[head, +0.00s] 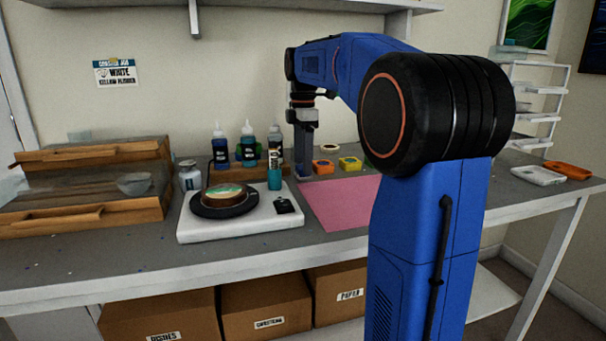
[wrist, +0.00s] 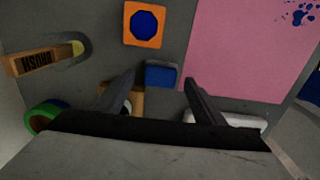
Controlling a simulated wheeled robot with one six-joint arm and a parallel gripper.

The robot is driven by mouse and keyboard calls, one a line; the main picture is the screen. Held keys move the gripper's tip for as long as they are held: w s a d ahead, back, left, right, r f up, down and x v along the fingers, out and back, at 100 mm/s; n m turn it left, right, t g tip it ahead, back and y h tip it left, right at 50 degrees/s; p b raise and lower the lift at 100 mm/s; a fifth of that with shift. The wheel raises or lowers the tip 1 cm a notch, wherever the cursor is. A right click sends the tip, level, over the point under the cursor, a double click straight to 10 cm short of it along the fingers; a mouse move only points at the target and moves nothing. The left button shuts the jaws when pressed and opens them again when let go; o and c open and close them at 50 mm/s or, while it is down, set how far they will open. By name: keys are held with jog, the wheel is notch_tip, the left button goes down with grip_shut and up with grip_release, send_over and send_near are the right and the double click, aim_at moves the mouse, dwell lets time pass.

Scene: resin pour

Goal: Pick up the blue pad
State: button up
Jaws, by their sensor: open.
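A small blue pad (wrist: 162,74) lies on the grey bench top in the wrist view, near the left edge of the pink mat. My gripper (wrist: 160,78) is open above it, with one finger to each side of the pad in the picture. I cannot tell the remaining height. In the head view my gripper (head: 304,172) points down at the mat's back left corner. I cannot make out the blue pad there.
An orange block with a blue centre (wrist: 144,25) lies close to the pad. A pink mat (head: 338,203) lies to the right. A white scale (head: 240,226) and several bottles stand left. A green-and-blue roll (wrist: 45,116) is at lower left in the wrist view.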

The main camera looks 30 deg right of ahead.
jog(key=shift+f, duration=0.7)
jog(key=shift+c, duration=0.6)
jog(key=c, duration=1)
notch_tip(320, 180, up, 10)
jog(key=shift+o, duration=0.5)
